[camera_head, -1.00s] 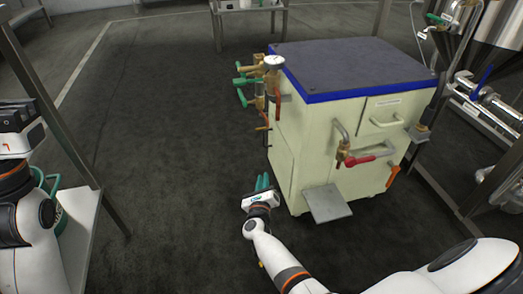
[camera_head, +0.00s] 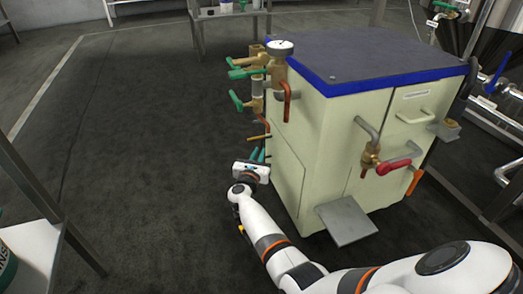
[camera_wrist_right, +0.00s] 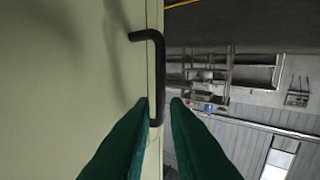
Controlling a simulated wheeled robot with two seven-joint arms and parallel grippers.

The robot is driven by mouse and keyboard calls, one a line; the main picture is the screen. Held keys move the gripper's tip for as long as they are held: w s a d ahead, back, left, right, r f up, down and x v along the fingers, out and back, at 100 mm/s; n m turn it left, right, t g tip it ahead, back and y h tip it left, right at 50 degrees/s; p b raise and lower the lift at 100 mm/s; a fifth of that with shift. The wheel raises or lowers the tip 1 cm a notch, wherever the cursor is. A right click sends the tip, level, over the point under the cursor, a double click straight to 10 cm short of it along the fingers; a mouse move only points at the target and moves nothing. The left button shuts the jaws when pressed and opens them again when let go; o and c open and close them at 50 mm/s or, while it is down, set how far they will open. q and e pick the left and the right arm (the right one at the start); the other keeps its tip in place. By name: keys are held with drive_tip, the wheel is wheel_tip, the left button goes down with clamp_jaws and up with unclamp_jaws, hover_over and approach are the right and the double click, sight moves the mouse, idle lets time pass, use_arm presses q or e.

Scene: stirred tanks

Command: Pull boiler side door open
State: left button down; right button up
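The boiler (camera_head: 330,140) is a cream cabinet with a dark, blue-edged top, standing right of centre in the head view. Its side door (camera_head: 287,182) is the low panel on the left side and looks shut. My right gripper (camera_head: 258,155) is beside that panel. In the right wrist view, a black bar handle (camera_wrist_right: 159,70) stands on the cream door face (camera_wrist_right: 60,90). The two green fingers of my right gripper (camera_wrist_right: 162,103) are apart, with the handle's lower end between them. Whether they touch it is unclear. My left gripper is not in view.
Brass valves with green levers (camera_head: 248,73) and a gauge (camera_head: 280,47) stick out above the side door. A grey plate (camera_head: 346,220) juts from the boiler's front near the floor. The floor (camera_head: 130,150) left of the boiler is clear.

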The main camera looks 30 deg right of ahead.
sight(262, 146)
drive_tip(key=b+x, duration=0.2)
drive_tip(key=x, duration=0.3)
clamp_jaws()
